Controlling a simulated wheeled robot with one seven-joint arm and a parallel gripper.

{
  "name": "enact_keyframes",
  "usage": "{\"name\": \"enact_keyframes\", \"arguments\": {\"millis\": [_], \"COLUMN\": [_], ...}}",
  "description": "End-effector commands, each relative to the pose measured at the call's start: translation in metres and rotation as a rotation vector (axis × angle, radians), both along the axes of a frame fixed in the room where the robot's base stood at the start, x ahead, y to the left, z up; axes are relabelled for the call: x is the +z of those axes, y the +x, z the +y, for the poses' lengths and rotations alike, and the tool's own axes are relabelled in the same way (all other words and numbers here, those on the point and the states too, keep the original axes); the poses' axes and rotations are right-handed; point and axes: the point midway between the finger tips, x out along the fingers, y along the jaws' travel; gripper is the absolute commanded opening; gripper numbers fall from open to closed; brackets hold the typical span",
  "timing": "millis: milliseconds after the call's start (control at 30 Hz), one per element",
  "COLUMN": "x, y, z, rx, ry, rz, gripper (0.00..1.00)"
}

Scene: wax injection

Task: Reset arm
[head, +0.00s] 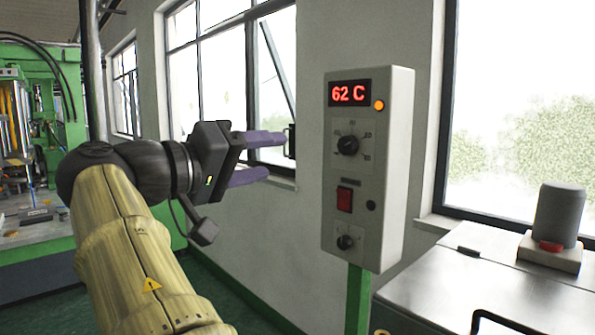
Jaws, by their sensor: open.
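My gripper (268,156) is in the middle left of the head view, at the end of my yellow and black arm. Its two purple fingers point right and stand apart, with nothing between them. The fingertips are to the left of a grey control box (396,170) and appear apart from it. The box has a red display (349,93) reading 62 C, an orange lamp, a large dial (347,145), a red switch (344,199) and a smaller knob (345,242).
The box stands on a green post (358,295). A grey metal cabinet (490,270) with a grey cylinder (559,214) on top is at the lower right. A green machine (40,150) stands at the far left. Windows (230,75) line the wall behind.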

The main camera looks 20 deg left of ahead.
Motion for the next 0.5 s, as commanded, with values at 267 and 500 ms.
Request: {"name": "enact_keyframes", "arguments": {"millis": [267, 500], "x": [0.011, 0.063], "y": [0.0, 0.0], "z": [0.0, 0.0], "rx": [0.0, 0.0], "ry": [0.0, 0.0], "rz": [0.0, 0.0], "gripper": [0.55, 0.55]}}
